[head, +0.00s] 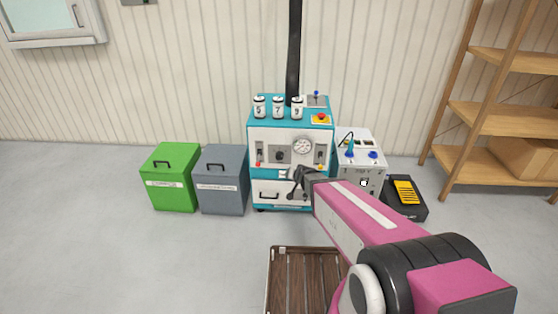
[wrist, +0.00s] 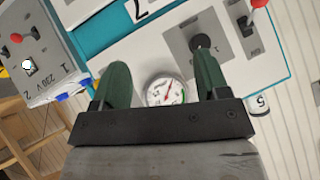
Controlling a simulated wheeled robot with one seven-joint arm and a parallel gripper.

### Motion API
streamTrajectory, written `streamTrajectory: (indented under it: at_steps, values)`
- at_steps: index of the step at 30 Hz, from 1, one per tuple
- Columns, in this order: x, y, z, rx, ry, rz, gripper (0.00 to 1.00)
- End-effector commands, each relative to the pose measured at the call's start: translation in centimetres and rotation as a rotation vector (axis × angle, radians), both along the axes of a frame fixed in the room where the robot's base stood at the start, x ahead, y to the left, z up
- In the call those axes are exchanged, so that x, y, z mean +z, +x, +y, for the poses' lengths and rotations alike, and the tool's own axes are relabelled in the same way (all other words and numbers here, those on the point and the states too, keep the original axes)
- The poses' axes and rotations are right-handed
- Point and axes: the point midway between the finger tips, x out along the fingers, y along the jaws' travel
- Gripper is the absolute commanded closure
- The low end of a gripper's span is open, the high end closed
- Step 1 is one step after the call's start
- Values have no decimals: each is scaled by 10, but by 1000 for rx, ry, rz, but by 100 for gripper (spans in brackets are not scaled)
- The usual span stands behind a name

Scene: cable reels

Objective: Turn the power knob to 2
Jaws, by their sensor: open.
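The teal machine (head: 262,137) has a white front panel with a black knob (head: 279,156) left of a round gauge (head: 302,147). In the wrist view this black knob (wrist: 200,43) sits on a grey plate with a "1" beside it; its pointer setting is unclear. A small pale knob (head: 364,182) is on the pale box to the right; in the wrist view this knob (wrist: 28,65) is near the marks "1", "2" and "230 V". I cannot tell which is the power knob. My gripper (wrist: 162,66) is open and empty in front of the panel, its fingers either side of the gauge.
Green (head: 170,190) and grey (head: 222,192) bins stand left of the machine. A black case with a yellow top (head: 404,190) and wooden shelves (head: 487,110) are on the right. A wooden pallet (head: 300,275) lies on the floor in front. A red-tipped lever (wrist: 257,10) is near the black knob.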

Motion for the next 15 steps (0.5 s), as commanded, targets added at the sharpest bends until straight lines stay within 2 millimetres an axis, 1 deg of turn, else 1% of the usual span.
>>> streamTrajectory:
  at_steps: [1, 6, 10, 15]
  values:
    - [-7, 15, 15, -22, 33, -65, 32]
    - [-14, 41, 49, -126, 143, -293, 32]
    - [-18, 51, 66, -210, 213, -448, 32]
    - [-21, 52, 77, -293, 271, -588, 32]
